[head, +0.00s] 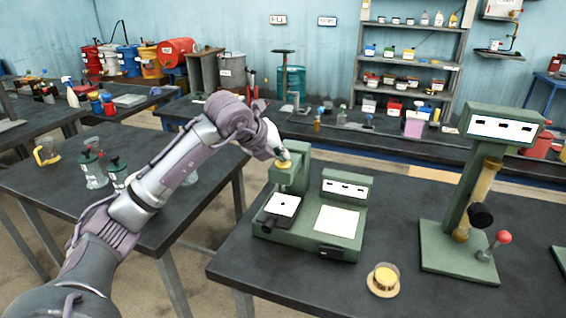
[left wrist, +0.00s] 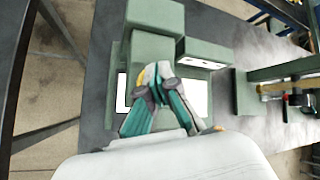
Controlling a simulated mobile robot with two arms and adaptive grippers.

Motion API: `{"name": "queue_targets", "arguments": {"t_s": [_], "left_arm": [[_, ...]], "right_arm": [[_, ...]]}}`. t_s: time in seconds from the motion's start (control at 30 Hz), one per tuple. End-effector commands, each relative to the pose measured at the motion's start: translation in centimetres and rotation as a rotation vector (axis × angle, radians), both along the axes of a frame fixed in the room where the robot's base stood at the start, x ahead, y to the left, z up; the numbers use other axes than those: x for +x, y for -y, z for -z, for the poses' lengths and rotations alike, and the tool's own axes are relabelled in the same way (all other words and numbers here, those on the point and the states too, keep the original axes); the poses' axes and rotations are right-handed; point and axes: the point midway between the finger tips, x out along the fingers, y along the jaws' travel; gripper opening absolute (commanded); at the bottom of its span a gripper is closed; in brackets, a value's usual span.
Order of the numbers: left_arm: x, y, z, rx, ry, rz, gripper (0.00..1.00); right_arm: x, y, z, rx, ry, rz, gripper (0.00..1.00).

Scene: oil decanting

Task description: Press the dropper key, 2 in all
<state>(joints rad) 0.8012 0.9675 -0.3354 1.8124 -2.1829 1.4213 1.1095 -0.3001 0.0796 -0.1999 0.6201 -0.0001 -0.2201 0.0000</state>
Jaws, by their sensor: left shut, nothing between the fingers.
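The dropper key (head: 284,165) is a small yellow button on the head of the green dropper station (head: 320,246) at the table's near left. The station has a dark tray with a white pad under the head, a display block and a white plate. My left gripper (head: 283,156) is shut and empty, pointing down at the key; its tips touch or hover just above it, I cannot tell which. In the left wrist view the shut fingers (left wrist: 157,92) cover most of the key, with only a bit of yellow beside them. My right gripper is not in view.
A small cup of yellow oil (head: 385,275) stands on the table in front of the station. A tall green stand (head: 456,250) with a display and a red-knobbed lever is at right. Another dark table (head: 50,185) with jars is at left. Table between station and stand is clear.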

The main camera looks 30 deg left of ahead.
Motion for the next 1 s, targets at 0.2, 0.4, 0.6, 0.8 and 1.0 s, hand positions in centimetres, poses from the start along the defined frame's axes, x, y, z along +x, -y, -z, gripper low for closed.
{"name": "queue_targets", "arguments": {"t_s": [0.2,0.4,0.6,0.8,1.0], "left_arm": [[0.0,0.0,0.2,0.000,-0.004,0.001,0.00],[0.0,0.0,-0.1,0.000,-0.004,0.001,0.00],[0.0,0.0,-1.3,0.000,-0.003,0.000,0.00],[0.0,0.0,-1.6,0.000,-0.002,0.001,0.00],[0.0,0.0,-1.6,0.000,-0.002,0.001,0.00]], "right_arm": [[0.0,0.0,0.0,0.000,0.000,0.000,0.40],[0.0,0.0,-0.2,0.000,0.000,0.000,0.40],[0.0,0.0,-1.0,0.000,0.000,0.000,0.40],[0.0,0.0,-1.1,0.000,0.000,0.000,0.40],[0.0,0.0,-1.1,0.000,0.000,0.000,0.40]]}}
